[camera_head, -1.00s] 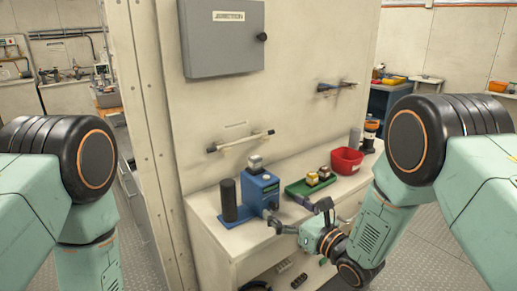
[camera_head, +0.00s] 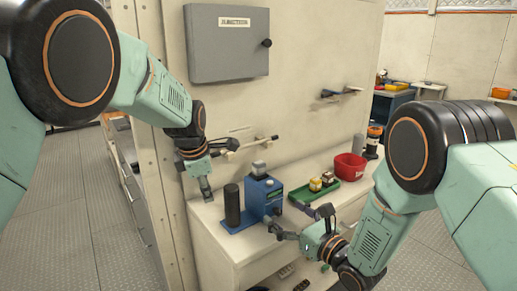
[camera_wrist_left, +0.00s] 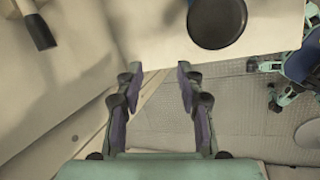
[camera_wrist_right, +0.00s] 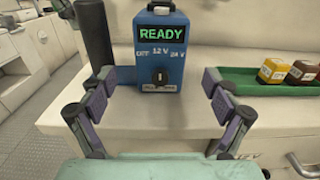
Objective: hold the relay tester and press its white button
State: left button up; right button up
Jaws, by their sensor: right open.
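The relay tester (camera_head: 264,195) is a blue box on a blue base plate on the white bench, with a black cylinder (camera_head: 232,204) beside it. In the right wrist view the tester (camera_wrist_right: 160,60) shows a green READY display, 12 V and 24 V marks and a dark knob. My left gripper (camera_wrist_left: 160,72) is open and empty, left of the cylinder above the bench's left end.
A green tray (camera_head: 305,194) with small yellow and brown blocks and a red bin (camera_head: 350,166) stand right of the tester. A wall bar (camera_head: 255,144) and a grey cabinet (camera_head: 228,43) are on the wall above. The floor left of the bench is clear.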

aim_at(274, 205)
jog(key=shift+w, duration=0.1)
jog(key=shift+w+a, duration=0.2)
jog(key=shift+w, duration=0.05)
jog(key=x, duration=0.5)
jog(key=shift+a, duration=0.1)
jog(key=shift+x, duration=0.85)
pick_arm(q)
jog(key=s+d+r+n+g+h, duration=0.1)
jog(key=d+r+n, duration=0.3)
jog(key=d+r, duration=0.7)
jog(key=shift+s+d+r+g+h, duration=0.2)
jog(key=shift+d+r+g+h, duration=0.15)
jog(key=shift+d+h, duration=0.6)
pick_arm(e)
jog(key=shift+w, duration=0.2)
pick_arm(q)
jog(key=shift+d+y, duration=0.2)
jog(key=shift+y, duration=0.05)
pick_arm(e)
jog(key=shift+a, duration=0.1)
jog(key=c, duration=1.5)
pick_arm(q)
jog(key=shift+c, duration=0.2)
